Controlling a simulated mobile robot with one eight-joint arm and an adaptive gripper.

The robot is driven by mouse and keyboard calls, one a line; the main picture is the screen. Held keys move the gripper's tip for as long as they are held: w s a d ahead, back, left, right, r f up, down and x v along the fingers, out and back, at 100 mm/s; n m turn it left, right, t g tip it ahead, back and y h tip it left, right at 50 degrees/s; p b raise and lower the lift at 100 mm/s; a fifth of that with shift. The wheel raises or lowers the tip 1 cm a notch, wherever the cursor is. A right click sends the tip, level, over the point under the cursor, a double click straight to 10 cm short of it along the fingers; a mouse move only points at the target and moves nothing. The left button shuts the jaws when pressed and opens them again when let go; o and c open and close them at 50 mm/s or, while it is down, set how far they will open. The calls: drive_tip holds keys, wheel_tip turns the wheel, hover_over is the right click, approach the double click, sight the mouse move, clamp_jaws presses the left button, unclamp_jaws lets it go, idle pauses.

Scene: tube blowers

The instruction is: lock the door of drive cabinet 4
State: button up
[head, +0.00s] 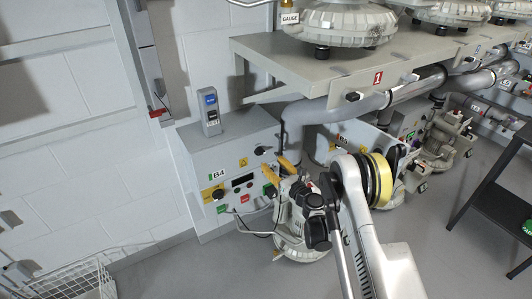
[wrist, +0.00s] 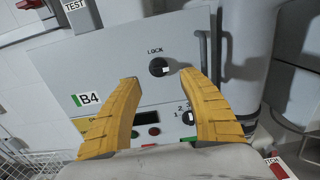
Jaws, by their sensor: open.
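Drive cabinet 4 (head: 197,160) is a light grey box with a green-edged "B4" label, on the left in the head view. Its door (wrist: 110,60) fills the middle of the wrist view and looks closed. The black round lock knob (wrist: 158,67), with a pale mark, sits under the word "LOCK"; it also shows in the head view (head: 260,150). My gripper (wrist: 159,77) is open, its yellow fingers on either side of the knob in the picture, holding nothing. I cannot tell how far the fingertips are from the door. In the head view my gripper (head: 279,172) is in front of the cabinet's right side.
A selector knob (wrist: 187,117) and a red button (wrist: 153,132) sit lower on the door. A grey box with a blue display (head: 210,110) stands on the cabinet. A grey pipe (head: 320,110) runs beside it under a shelf (head: 310,60). A wire basket (head: 70,285) stands lower left.

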sight(262, 152)
drive_tip(key=b+x, duration=0.2)
drive_tip(key=x, duration=0.5)
drive_tip(key=shift+w+a+f, duration=0.1)
drive_tip(key=shift+w+a, duration=0.1)
drive_tip(key=shift+w, duration=0.1)
drive_tip(key=shift+w+a, duration=0.25)
drive_tip(key=shift+w, duration=0.15)
drive_tip(key=shift+c, duration=0.3)
drive_tip(key=c, duration=1)
